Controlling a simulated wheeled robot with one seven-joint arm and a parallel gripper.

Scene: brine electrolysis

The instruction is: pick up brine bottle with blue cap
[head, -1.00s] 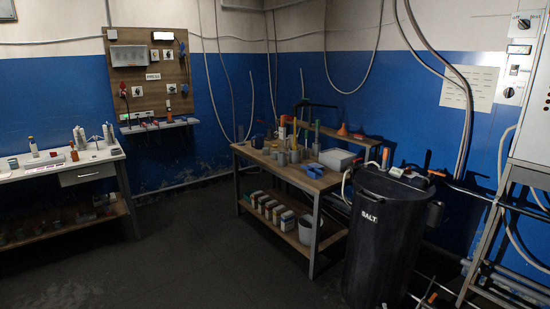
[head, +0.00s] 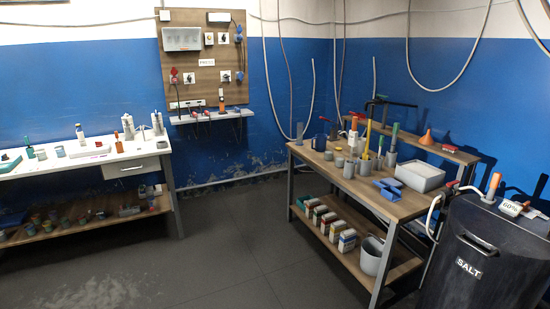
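I cannot make out a bottle with a blue cap for certain. On the white table (head: 60,176) at the left stand several small bottles. They include a dark green bottle (head: 29,149), a white bottle with a dark top (head: 80,134), a white bottle with an orange-brown mark (head: 128,128) and a white dispenser-like bottle (head: 157,124). Their caps are too small to tell well. My gripper is not in view.
A wooden workbench (head: 405,205) at the right holds tools, cups, blue trays (head: 390,187) and a grey box (head: 420,176). A black SALT barrel (head: 490,250) stands at the lower right. A tool board (head: 205,65) hangs behind. The floor between the tables is clear.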

